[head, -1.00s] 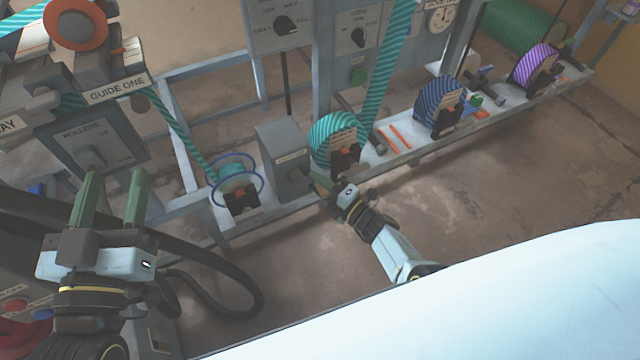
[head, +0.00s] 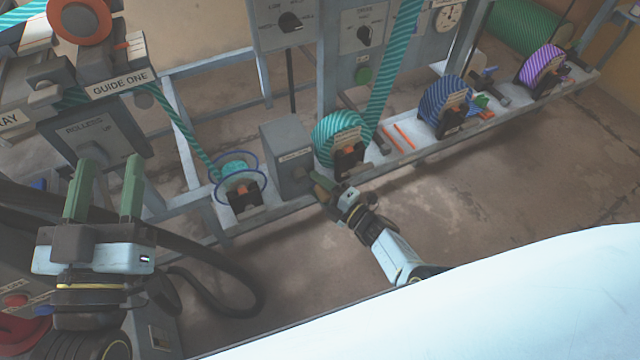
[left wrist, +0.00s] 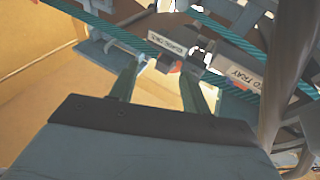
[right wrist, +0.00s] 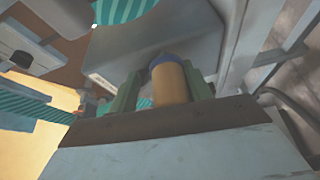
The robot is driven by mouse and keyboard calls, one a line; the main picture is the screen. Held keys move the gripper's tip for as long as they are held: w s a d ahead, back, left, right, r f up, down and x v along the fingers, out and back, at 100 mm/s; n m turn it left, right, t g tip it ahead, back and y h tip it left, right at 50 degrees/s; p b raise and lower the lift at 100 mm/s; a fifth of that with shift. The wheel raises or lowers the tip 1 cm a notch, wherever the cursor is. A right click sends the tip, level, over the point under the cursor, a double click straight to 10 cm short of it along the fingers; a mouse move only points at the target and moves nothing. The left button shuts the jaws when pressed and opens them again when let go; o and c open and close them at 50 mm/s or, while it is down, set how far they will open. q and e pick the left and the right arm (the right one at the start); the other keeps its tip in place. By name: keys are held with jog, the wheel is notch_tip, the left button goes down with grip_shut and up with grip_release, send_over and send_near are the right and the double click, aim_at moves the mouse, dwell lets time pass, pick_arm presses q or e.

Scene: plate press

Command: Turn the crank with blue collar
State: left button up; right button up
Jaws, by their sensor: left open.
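The crank's tan handle (right wrist: 170,84) shows in the right wrist view, with a dark blue collar (right wrist: 162,60) at its far end. It stands between the fingers of my right gripper (right wrist: 160,88). It lies close to the right finger, with a narrow gap showing by the left one, so a firm grip is unclear. In the head view my right gripper (head: 325,186) is at the front of a grey box (head: 287,150), hiding most of the crank. My left gripper (head: 105,190) is open and empty at the left; its fingers also show in the left wrist view (left wrist: 158,85).
A blue-rimmed reel (head: 238,180) stands left of the box, and a teal roll (head: 338,138) stands right of it. Blue (head: 446,105) and purple (head: 541,66) rolls are further along the rail. A black hose (head: 235,270) loops near my left gripper. The floor in front is clear.

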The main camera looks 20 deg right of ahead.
jog(key=shift+d+r, duration=0.15)
jog(key=shift+d, duration=0.05)
jog(key=shift+s+d, duration=0.1)
pick_arm(q)
jog(key=s+a+f+g+y+p, duration=0.2)
jog(key=f+g, duration=0.3)
jog(key=f, duration=0.2)
jog(key=s+a+f+g+y+p, duration=0.2)
jog(key=f+g, duration=0.3)
jog(key=f, duration=0.2)
jog(key=shift+s+f+n+g, duration=0.2)
jog(key=shift+f+n+g, duration=0.1)
jog(key=shift+f, duration=0.1)
pick_arm(e)
jog(key=v, duration=1.3)
